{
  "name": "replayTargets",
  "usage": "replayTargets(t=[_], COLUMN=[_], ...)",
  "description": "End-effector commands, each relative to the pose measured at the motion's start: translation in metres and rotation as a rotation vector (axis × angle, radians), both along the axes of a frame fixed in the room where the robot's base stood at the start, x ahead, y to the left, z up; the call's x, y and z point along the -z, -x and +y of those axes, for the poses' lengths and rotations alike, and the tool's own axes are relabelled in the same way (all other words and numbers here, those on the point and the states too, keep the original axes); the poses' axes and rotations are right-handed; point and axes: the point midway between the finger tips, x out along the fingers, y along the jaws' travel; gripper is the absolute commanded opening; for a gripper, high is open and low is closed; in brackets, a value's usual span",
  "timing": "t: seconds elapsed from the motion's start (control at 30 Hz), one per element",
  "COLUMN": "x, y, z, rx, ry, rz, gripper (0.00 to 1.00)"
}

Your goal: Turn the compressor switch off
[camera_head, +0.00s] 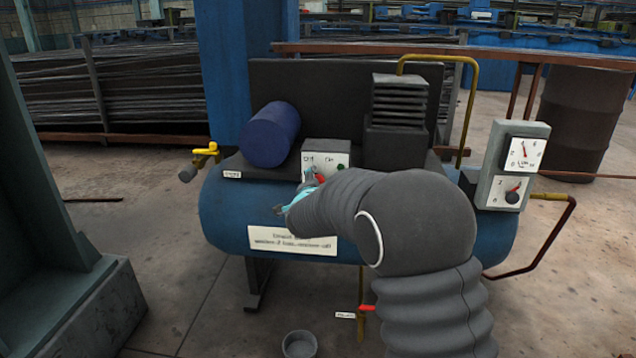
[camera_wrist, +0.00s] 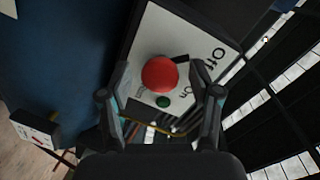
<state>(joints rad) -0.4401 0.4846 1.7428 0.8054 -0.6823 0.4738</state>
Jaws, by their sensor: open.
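The compressor's switch box (camera_head: 338,153) has a white face marked Off and On and sits on top of the blue tank. In the wrist view the switch box (camera_wrist: 205,40) shows a round red knob (camera_wrist: 159,73) and a small green lamp (camera_wrist: 163,101). A short dark piece shows behind the knob; I cannot tell which label it marks. My gripper (camera_wrist: 160,68) is open, with one finger on each side of the red knob in the picture. I cannot tell whether they touch it. In the head view my gripper (camera_head: 306,184) is in front of the box and partly hides it.
The blue tank (camera_head: 225,215) carries a blue motor (camera_head: 270,135) and a finned block (camera_head: 398,105). A yellow valve (camera_head: 205,152) is at left and a gauge panel (camera_head: 512,165) at right. A red-handled drain valve (camera_head: 366,308) and a bucket (camera_head: 299,344) are below.

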Motion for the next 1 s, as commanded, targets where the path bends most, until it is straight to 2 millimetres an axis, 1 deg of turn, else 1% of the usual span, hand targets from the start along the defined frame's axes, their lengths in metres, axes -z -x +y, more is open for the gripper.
replayTargets(t=[0.3, 0.5, 0.6, 0.7, 1.0], x=[-0.008, -0.012, -0.013, -0.013, -0.013], y=[0.060, 0.092, 0.102, 0.107, 0.109], z=[0.003, 0.004, 0.004, 0.004, 0.004], rx=[-0.003, -0.002, -0.001, -0.001, -0.001], ry=[0.001, 0.001, 0.000, 0.001, 0.001], rz=[0.001, 0.000, 0.000, 0.001, 0.001], gripper=[0.63, 0.63, 0.63, 0.63, 0.63])
